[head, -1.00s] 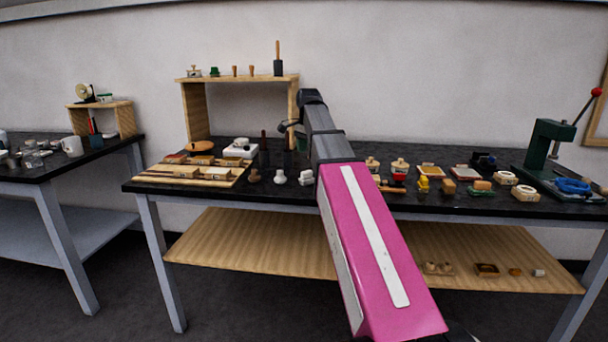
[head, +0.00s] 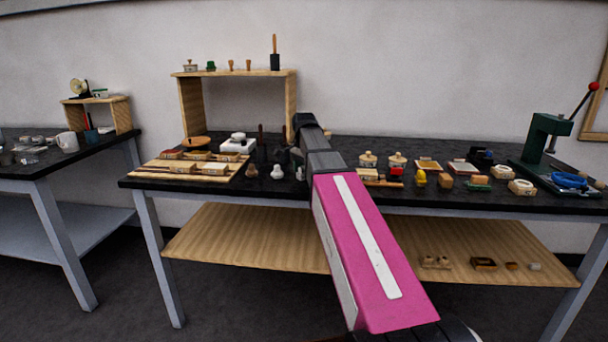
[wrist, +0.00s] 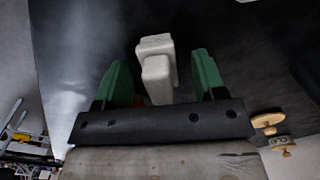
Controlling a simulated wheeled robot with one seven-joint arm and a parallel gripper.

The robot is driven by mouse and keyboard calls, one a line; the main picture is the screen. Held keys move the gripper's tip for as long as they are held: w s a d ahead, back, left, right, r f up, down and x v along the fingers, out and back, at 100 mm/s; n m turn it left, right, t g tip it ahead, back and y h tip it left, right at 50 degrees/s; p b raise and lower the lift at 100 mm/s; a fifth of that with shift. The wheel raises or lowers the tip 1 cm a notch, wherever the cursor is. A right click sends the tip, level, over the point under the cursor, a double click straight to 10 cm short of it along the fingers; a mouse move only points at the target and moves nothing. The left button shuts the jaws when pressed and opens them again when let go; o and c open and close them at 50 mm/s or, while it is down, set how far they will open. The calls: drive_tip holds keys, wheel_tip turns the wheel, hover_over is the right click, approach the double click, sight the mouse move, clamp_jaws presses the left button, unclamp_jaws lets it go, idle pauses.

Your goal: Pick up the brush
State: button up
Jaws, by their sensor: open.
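My gripper (wrist: 174,75) is open in the wrist view, its two green fingers apart. A pale, stepped, block-like object (wrist: 156,75) shows between the fingers, with a gap on each side; I cannot tell its distance or whether it is the brush. In the head view my gripper is dark and small, low over the middle of the bench and partly hidden by my arm. A small white object (head: 300,174) stands just below it. A tall wooden-handled piece with a dark lower part (head: 275,55) stands on the wooden shelf.
The black bench (head: 440,208) carries a wooden board with blocks (head: 188,170) at left and several small items at right. The wooden shelf (head: 235,73) rises behind the left half. A green press (head: 545,140) stands at the far right. Small dark and white pieces crowd near my gripper.

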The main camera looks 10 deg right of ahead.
drive_tip(key=shift+f, duration=0.35)
drive_tip(key=c, duration=1.1)
drive_tip(key=shift+r, duration=0.15)
drive_tip(key=shift+r, duration=0.5)
wheel_tip(320, 180, up, 2)
drive_tip(key=shift+r, duration=0.2)
drive_tip(key=s+a+r, duration=0.2)
drive_tip(key=s, duration=0.1)
drive_tip(key=s+a+r, duration=0.5)
drive_tip(key=s, duration=0.1)
drive_tip(key=shift+a+r, duration=0.15)
drive_tip(key=shift+a, duration=0.2)
drive_tip(key=shift+w, duration=0.1)
drive_tip(key=o, duration=0.5)
drive_tip(key=shift+c, duration=1.6)
